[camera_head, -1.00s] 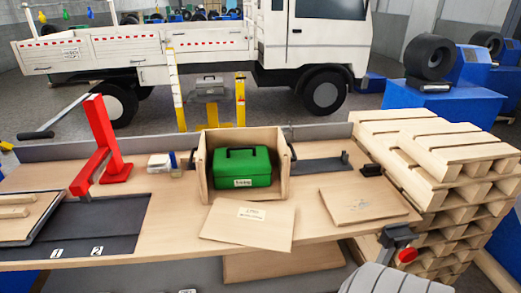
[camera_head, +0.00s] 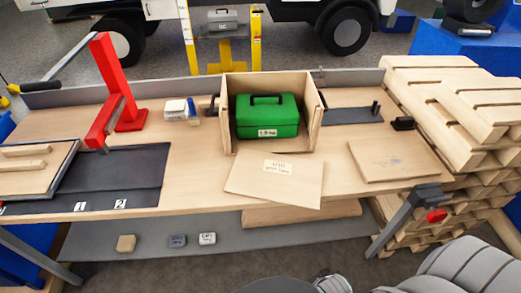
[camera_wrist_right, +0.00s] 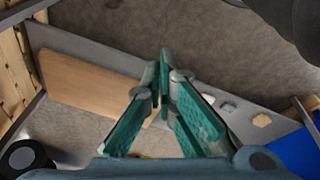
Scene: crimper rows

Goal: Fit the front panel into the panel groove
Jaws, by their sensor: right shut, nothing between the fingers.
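An open-fronted wooden crate (camera_head: 314,118) stands at the back middle of the workbench. A green toolbox (camera_head: 268,117) sits inside it. A flat wooden panel with a white label (camera_head: 275,183) lies on the bench in front of the crate, turned slightly, its near edge by the bench edge. A second flat wooden board (camera_head: 395,158) lies to the right. I cannot make out a groove at the crate's front. My right gripper (camera_wrist_right: 166,60) shows in the right wrist view, shut and empty, above the grey lower shelf. My left gripper is out of view.
The workbench (camera_head: 190,160) holds a red stand (camera_head: 107,80) and dark mat (camera_head: 120,180) at left. Stacked pallets (camera_head: 450,100) stand at right. The lower shelf (camera_head: 120,240) bears a board and small blocks.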

